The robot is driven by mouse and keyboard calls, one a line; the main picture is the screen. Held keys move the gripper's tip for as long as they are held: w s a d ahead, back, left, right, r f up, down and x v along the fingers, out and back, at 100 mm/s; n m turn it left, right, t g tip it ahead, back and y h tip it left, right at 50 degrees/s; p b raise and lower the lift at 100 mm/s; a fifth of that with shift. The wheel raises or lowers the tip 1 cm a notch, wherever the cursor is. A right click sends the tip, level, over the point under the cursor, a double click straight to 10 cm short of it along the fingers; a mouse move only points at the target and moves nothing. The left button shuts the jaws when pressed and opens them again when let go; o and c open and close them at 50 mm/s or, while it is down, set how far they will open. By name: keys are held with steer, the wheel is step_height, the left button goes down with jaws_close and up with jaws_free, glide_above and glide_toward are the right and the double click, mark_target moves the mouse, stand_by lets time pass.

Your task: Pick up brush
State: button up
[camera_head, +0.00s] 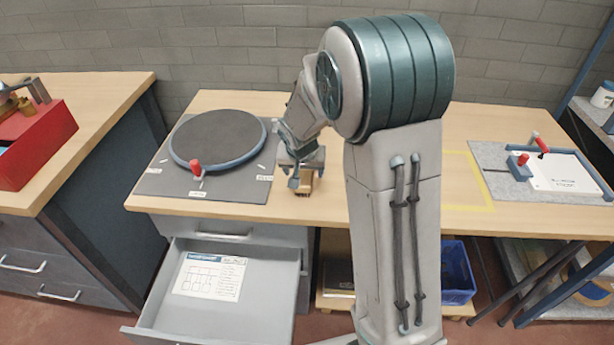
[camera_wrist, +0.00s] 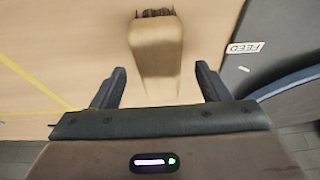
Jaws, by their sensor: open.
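The brush (camera_wrist: 156,48) has a tan wooden body with dark bristles at its far end. In the wrist view it lies between and beyond the two open fingers of my gripper (camera_wrist: 160,85). Its near end reaches in between the fingertips, with a gap on either side. In the head view the brush (camera_head: 305,184) shows as a small tan block on the workbench, partly hidden under my gripper (camera_head: 301,166). I cannot tell the exact height of the fingers above the tabletop.
A round dark turntable (camera_head: 217,140) on a grey plate stands just left of the gripper. A grey drawer (camera_head: 236,280) is open below the bench. A yellow taped outline (camera_head: 470,180) and a fixture board (camera_head: 545,172) are to the right. A red bin (camera_head: 38,145) sits on the left bench.

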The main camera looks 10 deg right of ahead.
mark_target(304, 173)
steer(key=shift+x, duration=1.65)
steer(key=shift+f, duration=0.15)
steer(key=c, duration=1.2)
steer(key=shift+r, duration=0.2)
